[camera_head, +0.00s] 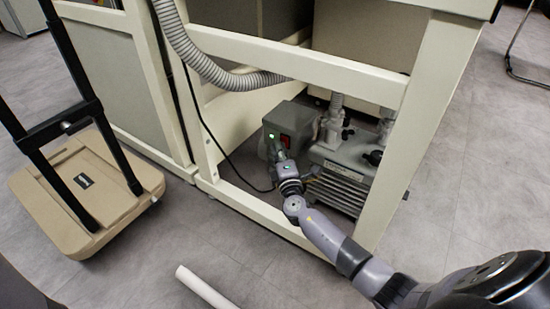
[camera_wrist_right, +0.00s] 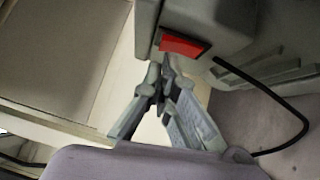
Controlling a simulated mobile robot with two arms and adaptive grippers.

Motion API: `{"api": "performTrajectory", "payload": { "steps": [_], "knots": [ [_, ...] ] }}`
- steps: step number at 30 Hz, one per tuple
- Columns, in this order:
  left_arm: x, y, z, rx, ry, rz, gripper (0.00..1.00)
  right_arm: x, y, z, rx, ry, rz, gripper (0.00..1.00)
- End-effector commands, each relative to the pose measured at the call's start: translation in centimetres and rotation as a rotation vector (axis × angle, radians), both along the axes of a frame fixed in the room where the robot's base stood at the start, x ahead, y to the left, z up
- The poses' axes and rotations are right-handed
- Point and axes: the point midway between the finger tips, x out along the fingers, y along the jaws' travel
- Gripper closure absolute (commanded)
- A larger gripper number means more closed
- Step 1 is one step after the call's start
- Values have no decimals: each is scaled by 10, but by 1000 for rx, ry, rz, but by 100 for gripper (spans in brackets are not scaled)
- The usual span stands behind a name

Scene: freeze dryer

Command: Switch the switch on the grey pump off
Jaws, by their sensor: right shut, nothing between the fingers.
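The grey pump (camera_head: 345,160) stands on the floor inside the cream frame. Its grey box (camera_head: 290,118) at the left end carries a red switch (camera_head: 285,141) and a small lit green spot. My right gripper (camera_head: 279,150) reaches in through the frame, with its fingertips at the switch. In the right wrist view the red switch (camera_wrist_right: 183,45) sits in a dark surround, and my right gripper (camera_wrist_right: 165,66) is shut and empty, its tips just at the switch's lower edge. I cannot tell whether they touch it. My left gripper is not in view.
The cream frame's upper rail (camera_head: 300,66), right post (camera_head: 412,130) and bottom rail (camera_head: 250,207) surround the opening around my right arm. A ribbed grey hose (camera_head: 200,62) and a black cable run by the pump. A beige trolley (camera_head: 90,185) stands at left; a white tube (camera_head: 203,287) lies in front.

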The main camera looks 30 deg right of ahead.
Motion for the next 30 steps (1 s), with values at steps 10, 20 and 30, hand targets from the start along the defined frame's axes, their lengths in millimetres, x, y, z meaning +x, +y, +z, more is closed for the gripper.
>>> {"api": "performTrajectory", "payload": {
  "steps": [10,20,30],
  "knots": [
    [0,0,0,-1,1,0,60,1,-1,1,0,0,0,100],
    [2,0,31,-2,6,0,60,4,-7,5,110,68,0,100],
    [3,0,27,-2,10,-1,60,5,-7,4,107,64,0,100]
  ]
}}
